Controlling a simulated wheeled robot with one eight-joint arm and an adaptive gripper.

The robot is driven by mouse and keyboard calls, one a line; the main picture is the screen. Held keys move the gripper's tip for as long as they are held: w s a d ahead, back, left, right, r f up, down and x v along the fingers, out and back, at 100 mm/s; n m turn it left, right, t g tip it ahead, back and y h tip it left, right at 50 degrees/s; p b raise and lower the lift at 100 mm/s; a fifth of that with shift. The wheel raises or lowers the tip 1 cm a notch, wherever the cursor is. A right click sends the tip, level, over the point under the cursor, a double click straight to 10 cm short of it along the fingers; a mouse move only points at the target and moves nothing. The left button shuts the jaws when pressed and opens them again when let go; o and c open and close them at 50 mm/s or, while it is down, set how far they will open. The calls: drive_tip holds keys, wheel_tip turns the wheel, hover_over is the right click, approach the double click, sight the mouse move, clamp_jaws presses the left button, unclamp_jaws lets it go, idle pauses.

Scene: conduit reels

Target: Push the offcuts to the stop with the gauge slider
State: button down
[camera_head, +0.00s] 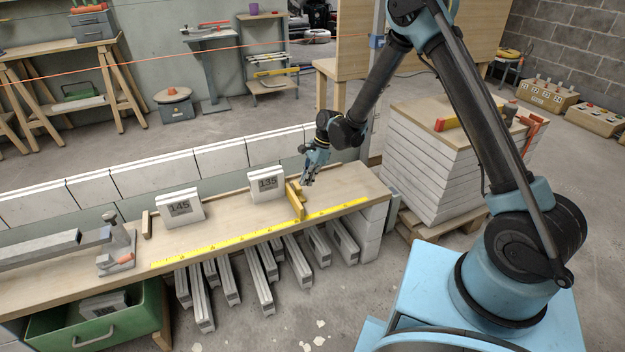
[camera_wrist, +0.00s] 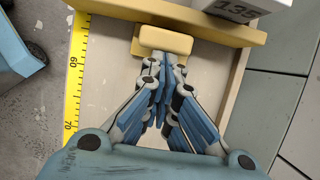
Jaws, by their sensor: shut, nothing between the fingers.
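The wooden gauge slider (camera_head: 297,201) stands across the bench to the right of the offcuts; its bar and small block (camera_wrist: 163,40) show in the wrist view. A pale offcut marked 135 (camera_head: 267,184) stands upright just left of the slider; part of it shows in the wrist view (camera_wrist: 241,8). A second offcut marked 145 (camera_head: 180,208) stands further left, with a gap between the two. A small wooden upright (camera_head: 147,224), apparently the stop, is left of it. My gripper (camera_head: 308,180) is shut and empty, its tips at the slider's block; I cannot tell whether they touch.
A yellow scale (camera_head: 262,232) runs along the front edge of the bench (camera_head: 225,224). A clamp-like tool (camera_head: 117,245) and a long grey bar (camera_head: 50,248) occupy the left end. Stacked white slabs (camera_head: 425,165) stand right of the bench. The bench between the offcuts is clear.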

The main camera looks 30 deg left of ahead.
idle(0.3)
drive_tip(key=w+d, duration=0.2)
drive_tip(key=w, duration=0.1)
drive_tip(key=shift+w+d+r, duration=0.1)
drive_tip(key=shift+w+d, duration=0.15)
drive_tip(key=shift+d, duration=0.15)
drive_tip(key=v, duration=1)
drive_tip(key=x, duration=1)
drive_tip(key=shift+s+a, duration=0.95)
drive_tip(key=shift+s, duration=0.3)
drive_tip(key=shift+s+a, duration=0.3)
